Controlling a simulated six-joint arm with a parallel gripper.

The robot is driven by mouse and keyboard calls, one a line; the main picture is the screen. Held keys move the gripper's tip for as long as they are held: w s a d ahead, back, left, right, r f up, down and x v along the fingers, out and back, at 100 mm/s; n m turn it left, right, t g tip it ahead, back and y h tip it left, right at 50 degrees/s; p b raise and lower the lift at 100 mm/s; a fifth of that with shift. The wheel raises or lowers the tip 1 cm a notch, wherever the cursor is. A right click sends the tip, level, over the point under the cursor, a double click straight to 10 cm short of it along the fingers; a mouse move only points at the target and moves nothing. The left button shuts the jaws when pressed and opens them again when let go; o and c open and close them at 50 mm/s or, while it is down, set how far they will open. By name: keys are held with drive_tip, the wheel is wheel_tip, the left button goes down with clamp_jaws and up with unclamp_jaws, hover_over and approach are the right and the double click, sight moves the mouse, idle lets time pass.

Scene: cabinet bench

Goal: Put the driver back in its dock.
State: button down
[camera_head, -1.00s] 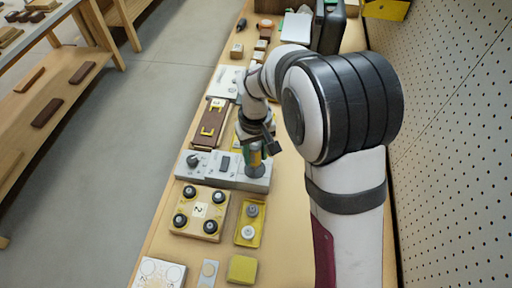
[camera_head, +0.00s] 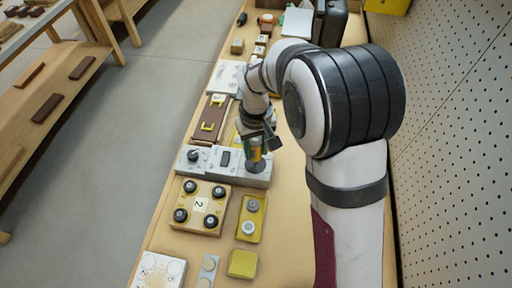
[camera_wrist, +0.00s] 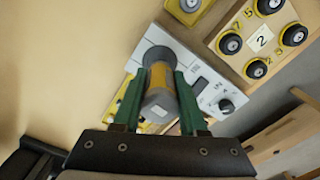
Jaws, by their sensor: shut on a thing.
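The dock seems to be the round dark grey collar (camera_wrist: 154,56) on the right end of the grey panel box (camera_head: 184,160). The driver is lined up over or in this collar; I cannot tell how deep it sits, as the fingers and driver hide the opening.
The panel box carries a knob (camera_head: 193,156) and a dark display (camera_head: 225,158). In front lie a wooden board (camera_head: 213,190) with several black knobs and a yellow tray (camera_head: 240,231). A brown board (camera_head: 209,120) lies behind. A pegboard wall (camera_head: 448,130) stands at the right.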

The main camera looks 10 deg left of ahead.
sight(256, 159)
drive_tip(key=shift+f, duration=2.25)
idle(1.5)
drive_tip(key=shift+c, duration=0.7)
unclamp_jaws()
drive_tip(key=shift+r, duration=3.5)
